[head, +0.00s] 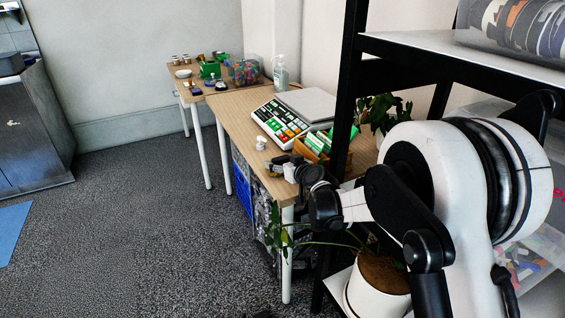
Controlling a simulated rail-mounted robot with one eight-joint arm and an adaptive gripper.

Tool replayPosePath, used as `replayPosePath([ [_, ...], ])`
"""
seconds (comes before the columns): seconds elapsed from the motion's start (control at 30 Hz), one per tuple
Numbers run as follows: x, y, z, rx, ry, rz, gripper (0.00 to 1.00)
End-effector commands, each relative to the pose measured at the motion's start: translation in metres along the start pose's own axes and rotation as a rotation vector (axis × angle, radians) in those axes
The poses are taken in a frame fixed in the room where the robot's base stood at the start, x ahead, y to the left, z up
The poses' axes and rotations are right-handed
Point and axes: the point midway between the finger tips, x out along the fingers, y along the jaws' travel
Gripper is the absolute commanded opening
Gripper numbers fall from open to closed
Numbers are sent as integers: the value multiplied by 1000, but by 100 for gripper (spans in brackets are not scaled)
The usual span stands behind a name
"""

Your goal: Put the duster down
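My gripper (278,166) is at the near left corner of the wooden table (234,119), in front of the wooden box. It is small and dark here, and I cannot tell whether its fingers are open or shut. I cannot make out a duster in this view, neither in my gripper nor on the table.
A cash-register-like scale (281,122), a wooden box with green packets (318,146) and a pump bottle (280,73) stand on the table. A black-framed shelf (346,100) and a potted plant (378,282) are close at right.

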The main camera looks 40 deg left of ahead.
Motion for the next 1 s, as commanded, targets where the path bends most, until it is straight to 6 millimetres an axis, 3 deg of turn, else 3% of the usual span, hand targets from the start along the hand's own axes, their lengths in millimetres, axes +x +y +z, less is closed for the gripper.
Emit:
replayPosePath([
  [0.37,-8,0,-4,0,0,1,70],
  [0.8,-92,0,-5,1,0,1,70],
  [1.0,-115,0,-4,0,0,1,70],
])
